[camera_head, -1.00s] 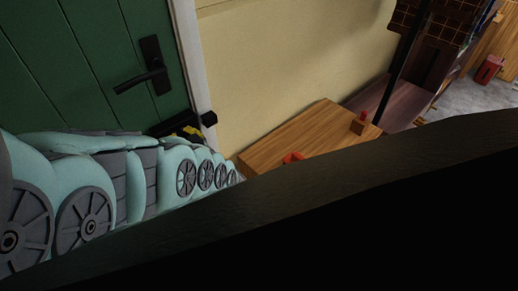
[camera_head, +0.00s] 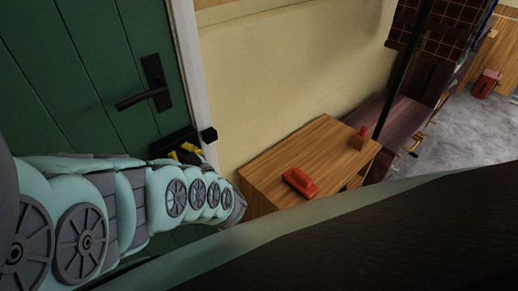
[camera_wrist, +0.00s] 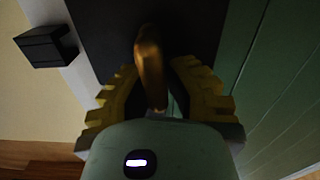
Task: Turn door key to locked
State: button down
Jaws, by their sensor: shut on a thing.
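The green door (camera_head: 70,75) fills the left of the head view, with a black lever handle (camera_head: 145,97) on a dark plate. Below the handle is a black lock case (camera_head: 172,143) near the door's edge. In the wrist view a brass-coloured key (camera_wrist: 150,68) stands out from the dark lock case (camera_wrist: 105,25). My gripper (camera_wrist: 155,95) has its yellow fingers on either side of the key and is shut on it. In the head view my gripper (camera_head: 188,154) is at the lock, mostly hidden behind my arm.
A wooden table (camera_head: 290,150) with a red object (camera_head: 300,183) stands against the cream wall.

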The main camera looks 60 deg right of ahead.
jog(key=shift+a+f+n, duration=0.1)
jog(key=shift+a+n, duration=0.15)
jog(key=shift+n, duration=0.25)
jog(key=shift+d+n, duration=0.1)
jog(key=shift+n, duration=0.3)
jog(key=shift+w+a+n+b, duration=0.1)
jog(key=shift+a+n+b, duration=0.2)
jog(key=shift+n, duration=0.4)
jog(key=n+b, duration=0.4)
jog(key=b, duration=0.1)
jog(key=f+n+b, duration=0.1)
jog(key=n+b, duration=0.3)
jog(key=b, duration=0.1)
jog(key=a+f+n+b, duration=0.1)
jog(key=n+b, duration=0.4)
jog(key=shift+w+f, duration=0.15)
jog(key=shift+f, duration=0.1)
jog(key=shift+r+n+b, duration=0.1)
jog(key=shift+n+b, duration=0.2)
jog(key=shift+b, duration=0.05)
